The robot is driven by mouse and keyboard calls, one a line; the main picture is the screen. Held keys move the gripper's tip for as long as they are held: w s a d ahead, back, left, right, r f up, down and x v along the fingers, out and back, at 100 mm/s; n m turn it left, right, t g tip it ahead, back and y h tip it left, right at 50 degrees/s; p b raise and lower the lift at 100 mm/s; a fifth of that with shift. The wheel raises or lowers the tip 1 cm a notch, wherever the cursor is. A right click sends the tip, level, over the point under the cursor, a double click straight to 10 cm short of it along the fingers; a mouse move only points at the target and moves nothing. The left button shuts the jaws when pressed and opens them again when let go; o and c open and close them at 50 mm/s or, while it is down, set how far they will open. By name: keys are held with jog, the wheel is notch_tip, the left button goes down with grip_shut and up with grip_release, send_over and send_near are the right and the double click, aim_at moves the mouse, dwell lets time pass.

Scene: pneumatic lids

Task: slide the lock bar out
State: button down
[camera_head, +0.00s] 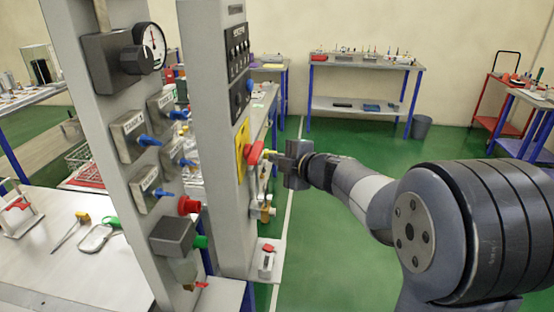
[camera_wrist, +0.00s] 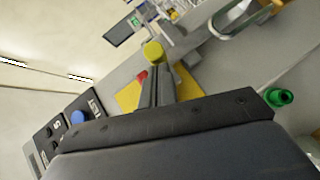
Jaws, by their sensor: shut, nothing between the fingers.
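The lock bar cannot be told for certain; a small yellow round end (camera_wrist: 153,52) shows right at my fingertips in the wrist view and may be part of it. In the head view a red knob (camera_head: 255,153) stands out from a yellow plate (camera_head: 242,147) on the right grey panel. In the wrist view the red part (camera_wrist: 141,77) and the yellow plate (camera_wrist: 129,95) lie beside and behind my fingers. My gripper (camera_head: 276,156) is shut and empty, close to the knob from the right. Its fingers (camera_wrist: 160,72) point at the yellow end; contact cannot be told.
Switches (camera_head: 238,52) sit above the yellow plate. A fitting (camera_head: 266,209) juts out below my gripper. The green floor (camera_head: 340,230) to the right is open.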

jog(key=shift+w+d+r+p, duration=0.1)
jog(key=shift+w+d+p, duration=0.1)
jog(key=shift+w+p, duration=0.5)
jog(key=shift+w+d+p, duration=0.15)
jog(key=shift+w+p, duration=0.25)
jog(key=shift+w, duration=0.65)
jog(key=shift+w+d+r+p, duration=0.1)
jog(key=shift+w+d+p, duration=0.1)
jog(key=shift+w+p, duration=0.5)
jog(key=shift+w, duration=0.15)
